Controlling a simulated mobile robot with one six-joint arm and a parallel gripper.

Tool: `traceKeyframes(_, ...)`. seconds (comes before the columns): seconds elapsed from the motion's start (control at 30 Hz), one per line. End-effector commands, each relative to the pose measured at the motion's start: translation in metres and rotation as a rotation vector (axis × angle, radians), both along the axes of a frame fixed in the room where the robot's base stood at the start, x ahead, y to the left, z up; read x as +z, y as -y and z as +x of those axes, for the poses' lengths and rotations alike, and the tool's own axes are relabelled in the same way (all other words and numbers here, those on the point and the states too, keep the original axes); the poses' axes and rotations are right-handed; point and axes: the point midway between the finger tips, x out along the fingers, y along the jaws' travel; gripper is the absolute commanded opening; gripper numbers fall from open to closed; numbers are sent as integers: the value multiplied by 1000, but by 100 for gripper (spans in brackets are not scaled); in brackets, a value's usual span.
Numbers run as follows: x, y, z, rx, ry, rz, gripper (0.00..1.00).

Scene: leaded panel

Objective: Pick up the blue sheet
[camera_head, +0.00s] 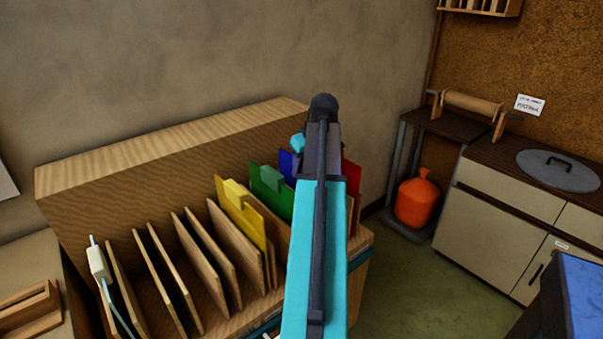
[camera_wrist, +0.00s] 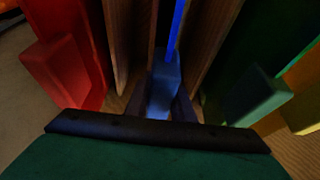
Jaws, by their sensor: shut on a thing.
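The blue sheet (camera_wrist: 178,28) stands on edge between wooden dividers in the wrist view, with a blue grip block (camera_wrist: 163,84) on its near edge. My gripper (camera_wrist: 165,103) is shut on that block, one dark finger on each side. In the head view a small part of the blue sheet (camera_head: 286,161) shows in the rack, left of my arm. My arm covers the rest of it and hides my gripper there.
The wooden rack (camera_head: 185,155) has several upright dividers. A green sheet (camera_head: 266,188) and a yellow sheet (camera_head: 241,214) stand left of the blue one, a red sheet (camera_head: 352,178) to the right. An orange bag-like object (camera_head: 416,203) and a cabinet (camera_head: 490,220) stand further right.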

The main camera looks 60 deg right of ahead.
Motion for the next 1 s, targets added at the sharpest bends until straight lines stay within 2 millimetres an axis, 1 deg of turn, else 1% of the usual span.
traceKeyframes(0.03, 4, 1, 1, 0, 3, -3, 0)
traceKeyframes(0.17, 12, 1, 1, 0, 3, -2, 0)
traceKeyframes(0.37, 32, 1, 1, 0, 4, -4, 0)
traceKeyframes(0.57, 60, 2, 1, 0, 3, -4, 0)
traceKeyframes(1.0, 136, 3, 1, 0, 4, -5, 0)
